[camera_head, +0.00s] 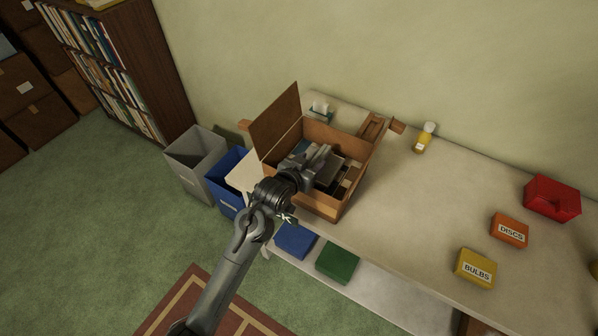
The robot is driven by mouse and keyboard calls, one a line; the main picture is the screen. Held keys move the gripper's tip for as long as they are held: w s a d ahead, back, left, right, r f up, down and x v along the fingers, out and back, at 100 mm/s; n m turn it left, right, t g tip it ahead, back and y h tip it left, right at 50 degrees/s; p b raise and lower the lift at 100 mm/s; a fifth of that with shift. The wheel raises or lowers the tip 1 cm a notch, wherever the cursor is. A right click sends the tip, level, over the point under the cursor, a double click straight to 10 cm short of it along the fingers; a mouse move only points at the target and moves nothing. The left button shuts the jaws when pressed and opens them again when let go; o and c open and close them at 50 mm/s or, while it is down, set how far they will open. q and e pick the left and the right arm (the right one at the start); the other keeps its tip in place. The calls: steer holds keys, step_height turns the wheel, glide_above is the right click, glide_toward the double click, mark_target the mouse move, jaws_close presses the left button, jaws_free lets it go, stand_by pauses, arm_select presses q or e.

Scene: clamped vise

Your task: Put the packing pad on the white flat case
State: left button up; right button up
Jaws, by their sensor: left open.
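My left gripper (324,157) is open, over the opening of a brown box (322,204) on the table, among or just above its contents. The box's lid flap stands raised on its left side. Inside are a pale grey flat item (331,172), brown pieces and a bluish item, partly hidden by my gripper. I cannot tell which thing is the packing pad or the white flat case; either may be in the box. Nothing is clearly between my fingers. My right gripper is not in view.
On the table stand a wooden vise (372,127), a yellow bottle (422,140), a tissue box (320,110), and red (552,198), orange (509,230) and yellow (475,268) boxes. Blue (295,240) and green (337,261) items lie below. The table's middle is clear.

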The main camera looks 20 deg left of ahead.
arm_select(q)
steer(key=v, duration=0.6)
steer(key=shift+s+r, duration=0.1)
steer(key=shift+s, duration=0.1)
steer(key=s+f+g, duration=0.3)
steer(key=s+f, duration=0.1)
steer(key=s, duration=0.6)
steer(key=s+f+g, duration=0.3)
steer(key=s+f, duration=0.1)
steer(key=s, duration=0.7)
steer(key=s+f+g+y, duration=0.1)
steer(key=s+f+g, duration=0.2)
steer(key=s, duration=0.7)
steer(key=shift+s+a+f+m+g, duration=0.35)
steer(key=shift+s+f+m+g, duration=0.05)
steer(key=shift+f, duration=0.3)
step_height(320, 180, up, 17)
steer(key=p, duration=1.6)
steer(key=shift+f, duration=0.2)
steer(key=shift+f, duration=0.1)
